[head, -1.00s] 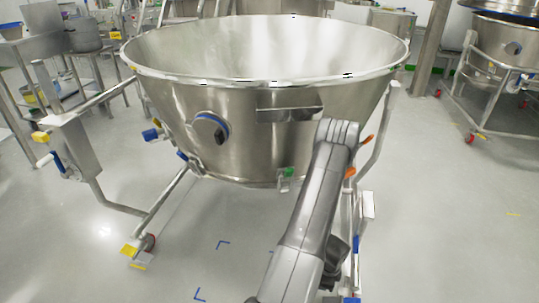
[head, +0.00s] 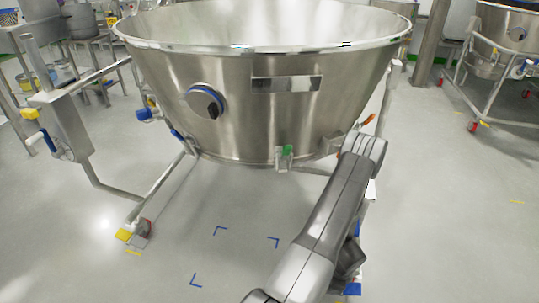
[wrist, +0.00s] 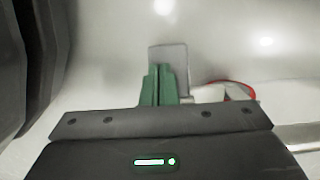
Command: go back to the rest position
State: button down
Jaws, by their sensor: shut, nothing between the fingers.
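My gripper (wrist: 158,86) shows in the wrist view, its green fingers together with nothing between them. A grey plate-like piece stands just behind the fingers, and I cannot tell what it belongs to. In the head view the gripper is hidden, and only my grey arm shows at the lower right, in front of a large steel bowl (head: 225,125).
The bowl stands close ahead on a wheeled frame, with a yellow-tabbed caster (head: 123,235) at left. Another wheeled vessel (head: 505,40) stands at far right. Blue corner marks (head: 220,230) lie on the floor. Open floor shows left and right.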

jog(key=shift+s+d+r+p, duration=0.1)
jog(key=shift+d+r+p, duration=0.5)
jog(key=shift+r, duration=0.2)
jog(key=shift+d+f+y+b, duration=0.15)
jog(key=shift+y+b, duration=0.15)
jog(key=shift+y, duration=0.2)
jog(key=shift+s+d+r, duration=0.1)
jog(key=shift+r, duration=0.15)
